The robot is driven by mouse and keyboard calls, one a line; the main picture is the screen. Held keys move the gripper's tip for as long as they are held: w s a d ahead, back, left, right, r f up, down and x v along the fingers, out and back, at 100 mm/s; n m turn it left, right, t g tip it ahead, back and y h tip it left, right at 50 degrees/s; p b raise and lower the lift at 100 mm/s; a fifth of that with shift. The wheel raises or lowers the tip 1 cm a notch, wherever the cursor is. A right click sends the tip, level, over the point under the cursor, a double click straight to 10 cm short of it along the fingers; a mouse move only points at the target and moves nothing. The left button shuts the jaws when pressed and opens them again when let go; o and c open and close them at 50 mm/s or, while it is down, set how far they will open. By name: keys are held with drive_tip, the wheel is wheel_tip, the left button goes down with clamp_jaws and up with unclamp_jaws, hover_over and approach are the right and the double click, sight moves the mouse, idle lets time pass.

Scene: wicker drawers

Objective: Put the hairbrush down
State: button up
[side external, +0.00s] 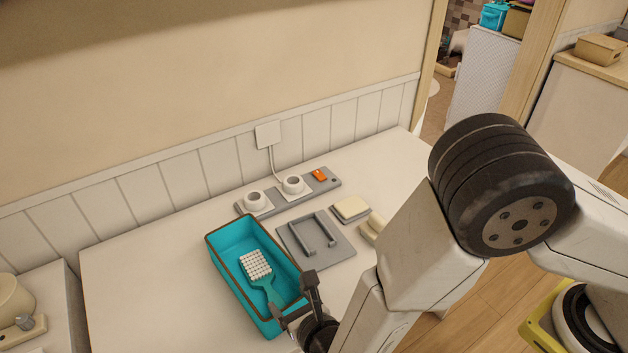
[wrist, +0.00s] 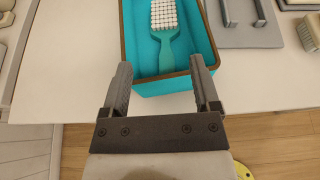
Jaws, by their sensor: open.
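The hairbrush (side external: 258,268) has a teal handle and a head of white bristles. It lies bristles up inside a teal tray (side external: 223,267) with a brown rim on the white table. The wrist view also shows the hairbrush (wrist: 164,40) in the tray (wrist: 128,42), its handle pointing toward my gripper. My gripper (side external: 293,297) is at the near end of the tray. In the wrist view its two fingers (wrist: 162,80) are spread apart, with nothing between them but the tray's near edge and the handle's end beyond.
Right of the tray are a grey board with a grey handle (side external: 320,250), a cream block (side external: 350,209) and a power strip (side external: 328,184) with two white cups. A wall closes off the table's back. Bare tabletop (side external: 140,270) lies left of the tray.

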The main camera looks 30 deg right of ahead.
drive_tip(key=d+r+m+g+h, duration=0.35)
drive_tip(key=d+m, duration=0.35)
drive_tip(key=d, duration=0.3)
drive_tip(key=d+r+m+g+h, duration=0.2)
drive_tip(key=d+m+g+h, duration=0.25)
drive_tip(key=d+m, duration=0.5)
drive_tip(key=s+d+r+m+g+y, duration=0.1)
drive_tip(key=s+d+r+m+y, duration=0.2)
drive_tip(key=m, duration=0.6)
drive_tip(key=s+d+r+m+g+y, duration=0.2)
drive_tip(key=s+d+r+m+y, duration=0.1)
drive_tip(key=d+m, duration=0.5)
drive_tip(key=shift+r+m+y, duration=0.7)
drive_tip(key=shift+m+y, duration=0.3)
drive_tip(key=shift+m, duration=0.25)
drive_tip(key=shift+s+d, duration=0.1)
